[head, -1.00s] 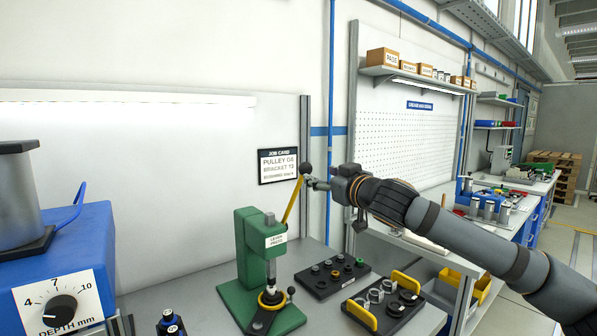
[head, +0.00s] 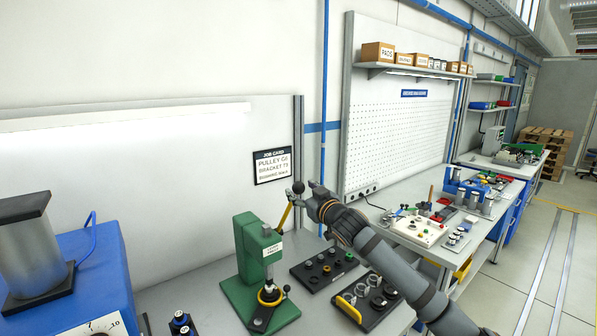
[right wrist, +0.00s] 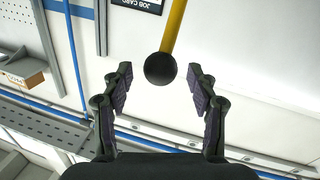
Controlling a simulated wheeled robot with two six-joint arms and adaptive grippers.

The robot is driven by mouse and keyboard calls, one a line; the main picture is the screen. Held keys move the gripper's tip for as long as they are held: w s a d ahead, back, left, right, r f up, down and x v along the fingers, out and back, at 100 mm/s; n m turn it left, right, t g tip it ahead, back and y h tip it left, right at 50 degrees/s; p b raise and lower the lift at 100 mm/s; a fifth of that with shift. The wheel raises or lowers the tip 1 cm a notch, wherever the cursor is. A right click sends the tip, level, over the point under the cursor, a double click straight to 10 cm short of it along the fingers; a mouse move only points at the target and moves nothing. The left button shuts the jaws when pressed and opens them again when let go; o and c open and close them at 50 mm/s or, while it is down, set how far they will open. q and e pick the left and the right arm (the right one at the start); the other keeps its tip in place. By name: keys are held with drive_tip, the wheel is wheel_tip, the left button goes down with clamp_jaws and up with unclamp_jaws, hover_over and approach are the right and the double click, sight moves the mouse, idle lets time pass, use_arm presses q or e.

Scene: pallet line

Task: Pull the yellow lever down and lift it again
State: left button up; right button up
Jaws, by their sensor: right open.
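The green lever press (head: 258,262) stands on the bench in the head view. Its yellow lever (head: 285,214) slants up and to the right, ending in a black ball knob (head: 298,187). My right gripper (head: 312,192) is open just right of the knob. In the right wrist view the black knob (right wrist: 160,69) sits between and slightly beyond the two open fingertips (right wrist: 160,80), with space on both sides. The yellow lever (right wrist: 174,25) runs up from it there. My left gripper is not in view.
A blue machine (head: 90,275) with a metal cylinder stands at the left. Two dark trays of parts, one plain (head: 324,268) and one with a yellow handle (head: 368,302), lie right of the press. A job card (head: 273,165) hangs on the panel behind.

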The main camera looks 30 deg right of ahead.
drive_tip(key=shift+w+d+r, duration=0.15)
drive_tip(key=shift+w+r, duration=0.1)
drive_tip(key=shift+w, duration=0.35)
drive_tip(key=shift+w+f+p, duration=0.25)
drive_tip(key=shift+w+p, duration=0.25)
drive_tip(key=shift+w, duration=0.25)
drive_tip(key=shift+c, duration=0.4)
clamp_jaws()
drive_tip(key=shift+f, duration=0.1)
